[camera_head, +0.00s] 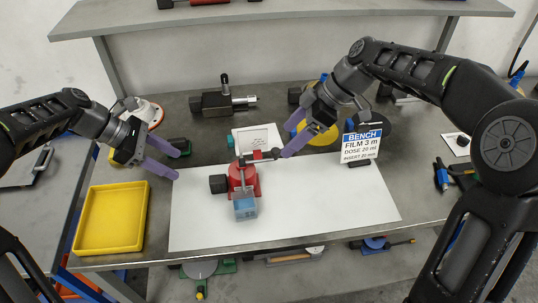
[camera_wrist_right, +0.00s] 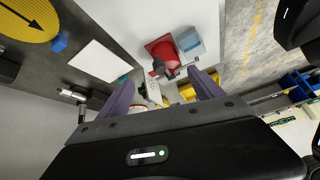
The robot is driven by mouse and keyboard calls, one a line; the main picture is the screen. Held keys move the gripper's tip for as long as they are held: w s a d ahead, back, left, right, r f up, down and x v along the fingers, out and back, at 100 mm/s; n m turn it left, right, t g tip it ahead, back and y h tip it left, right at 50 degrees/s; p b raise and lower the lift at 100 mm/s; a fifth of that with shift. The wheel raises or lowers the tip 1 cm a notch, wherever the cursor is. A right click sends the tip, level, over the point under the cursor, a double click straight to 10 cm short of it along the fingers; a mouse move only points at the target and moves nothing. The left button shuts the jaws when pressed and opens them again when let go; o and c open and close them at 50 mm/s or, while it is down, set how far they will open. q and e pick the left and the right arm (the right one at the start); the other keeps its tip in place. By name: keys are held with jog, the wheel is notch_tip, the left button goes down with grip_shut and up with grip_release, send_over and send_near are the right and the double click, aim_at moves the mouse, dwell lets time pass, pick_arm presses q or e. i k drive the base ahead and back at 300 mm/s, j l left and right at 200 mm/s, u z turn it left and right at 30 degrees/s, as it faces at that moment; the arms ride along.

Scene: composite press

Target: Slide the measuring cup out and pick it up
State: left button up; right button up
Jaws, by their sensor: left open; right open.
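A small light-blue see-through cup (camera_head: 245,206), which I take to be the measuring cup, sits at the front foot of a red press (camera_head: 237,181) on the white mat (camera_head: 310,208). It also shows beside the red press in the right wrist view (camera_wrist_right: 191,43). The press has a dark lever (camera_head: 264,155) with a red part, pointing right. My right gripper (camera_head: 285,141) is open and empty, with its fingertips close to the lever's end; I cannot tell whether they touch. My left gripper (camera_head: 178,164) is open and empty near the mat's left edge, away from the cup.
An empty yellow tray (camera_head: 110,218) stands at the left. A white card (camera_head: 257,139) lies behind the press. A bench sign (camera_head: 361,146) stands at the right rear. A dark vise-like tool (camera_head: 222,101) lies at the back. The mat's right part is clear.

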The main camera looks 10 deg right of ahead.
aim_at(244, 206)
jog(key=k, duration=1)
